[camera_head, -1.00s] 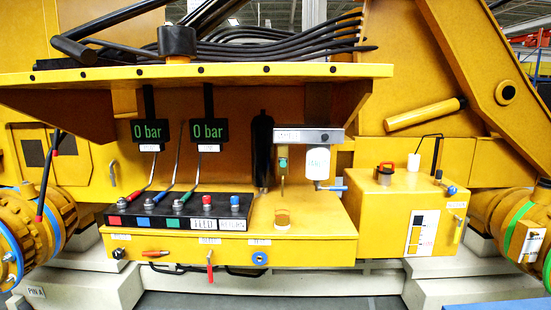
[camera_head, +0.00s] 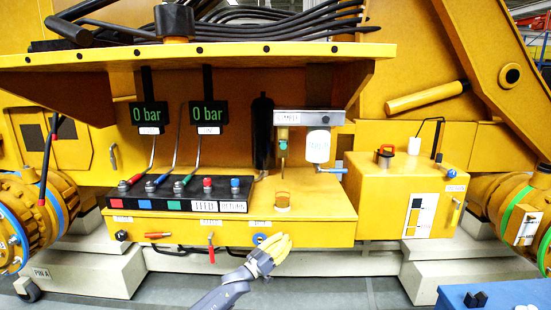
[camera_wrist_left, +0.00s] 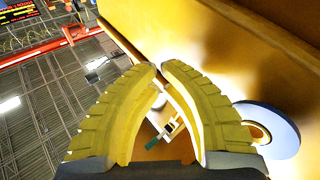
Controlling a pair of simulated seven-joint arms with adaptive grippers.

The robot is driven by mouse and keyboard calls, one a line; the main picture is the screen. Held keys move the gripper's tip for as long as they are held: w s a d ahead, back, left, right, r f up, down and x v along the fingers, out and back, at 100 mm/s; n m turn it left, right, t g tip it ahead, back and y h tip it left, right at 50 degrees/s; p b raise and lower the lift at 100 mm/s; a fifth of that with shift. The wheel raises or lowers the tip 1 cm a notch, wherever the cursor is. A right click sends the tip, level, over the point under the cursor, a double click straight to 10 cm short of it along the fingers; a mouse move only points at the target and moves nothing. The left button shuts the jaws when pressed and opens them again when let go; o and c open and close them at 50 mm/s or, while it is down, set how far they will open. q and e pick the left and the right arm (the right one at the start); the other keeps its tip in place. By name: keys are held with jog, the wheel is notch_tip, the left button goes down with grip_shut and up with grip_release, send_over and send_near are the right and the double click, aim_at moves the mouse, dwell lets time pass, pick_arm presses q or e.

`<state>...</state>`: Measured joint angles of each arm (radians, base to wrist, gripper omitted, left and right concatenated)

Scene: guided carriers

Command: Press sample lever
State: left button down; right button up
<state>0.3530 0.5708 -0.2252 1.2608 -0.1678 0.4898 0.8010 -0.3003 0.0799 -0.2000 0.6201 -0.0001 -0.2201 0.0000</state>
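A red lever (camera_head: 211,247) hangs on the console's front face. The small labels are too blurred to tell which lever is named sample. My left gripper (camera_head: 284,241) is in front of the console, just right of the blue round knob (camera_head: 260,239) and below the sampling unit, apart from both levers. In the left wrist view its yellow fingertips (camera_wrist_left: 159,67) nearly meet, with nothing held. My right gripper is out of view.
A black panel (camera_head: 180,195) with several coloured levers stands on the console at left. Two pressure displays (camera_head: 149,114) read 0 bar. A yellow box (camera_head: 405,200) is at right. A blue surface (camera_head: 495,295) shows at bottom right. A shelf overhangs the console.

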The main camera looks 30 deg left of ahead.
aim_at(283, 144)
pick_arm(q)
notch_tip(283, 144, up, 17)
jog(key=m+t+h, duration=0.1)
jog(key=m+h, duration=0.1)
jog(key=h, duration=0.3)
jog(key=s+a+r+m+g+h, duration=0.2)
jog(key=a+r+h, duration=0.2)
jog(key=r, duration=0.5)
jog(key=s+a+r+m+g+h, duration=0.2)
jog(key=a+r+h, duration=0.3)
jog(key=r, duration=0.3)
jog(key=shift+s+a+r+m+h, duration=0.15)
jog(key=shift+s+r+m+h, duration=0.25)
jog(key=shift+s+m+h, duration=0.15)
jog(key=shift+w, duration=0.1)
jog(key=w+d+r, duration=0.3)
jog(key=w+d, duration=0.1)
jog(key=d, duration=0.2)
jog(key=shift+r, duration=0.3)
jog(key=shift+a, duration=0.1)
